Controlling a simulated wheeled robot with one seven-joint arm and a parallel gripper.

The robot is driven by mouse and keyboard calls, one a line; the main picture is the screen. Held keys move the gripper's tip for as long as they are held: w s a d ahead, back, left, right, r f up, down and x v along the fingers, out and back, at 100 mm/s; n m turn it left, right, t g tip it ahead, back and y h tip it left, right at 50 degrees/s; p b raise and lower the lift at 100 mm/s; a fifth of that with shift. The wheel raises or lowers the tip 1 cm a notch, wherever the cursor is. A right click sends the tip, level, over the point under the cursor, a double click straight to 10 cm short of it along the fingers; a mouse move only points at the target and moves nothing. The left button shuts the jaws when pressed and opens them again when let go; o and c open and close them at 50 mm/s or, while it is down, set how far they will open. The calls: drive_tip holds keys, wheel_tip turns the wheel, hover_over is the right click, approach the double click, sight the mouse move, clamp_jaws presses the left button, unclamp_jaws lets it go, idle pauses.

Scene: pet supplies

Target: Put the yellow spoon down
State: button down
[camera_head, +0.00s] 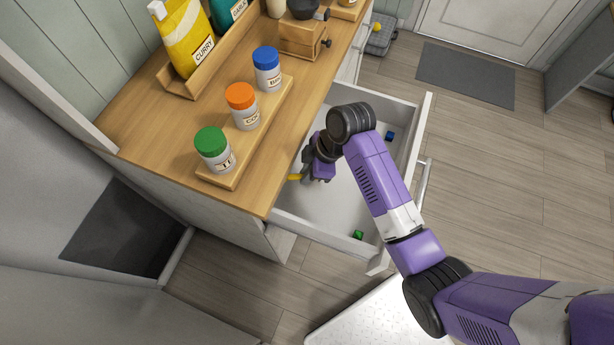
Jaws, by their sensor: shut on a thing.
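My gripper (309,172) is low inside the open white drawer (290,226), near the counter side. A small yellow piece, the yellow spoon (295,177), shows at the gripper's tips, and the gripper is shut on it. The rest of the spoon is hidden by the gripper and the counter edge. I cannot tell whether the spoon touches the drawer floor.
A small green object (358,234) and a small blue object (390,136) lie in the drawer. The wooden counter (140,136) overhangs the drawer's left side and holds jars with green (211,140), orange (240,95) and blue (266,56) lids. The drawer's middle floor is bare.

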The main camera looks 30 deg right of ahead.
drive_tip(key=shift+f, duration=1.55)
drive_tip(key=shift+f, duration=0.1)
drive_tip(key=c, duration=1.4)
unclamp_jaws()
drive_tip(key=shift+c, duration=0.2)
drive_tip(key=v, duration=1.2)
drive_tip(key=shift+b, duration=0.35)
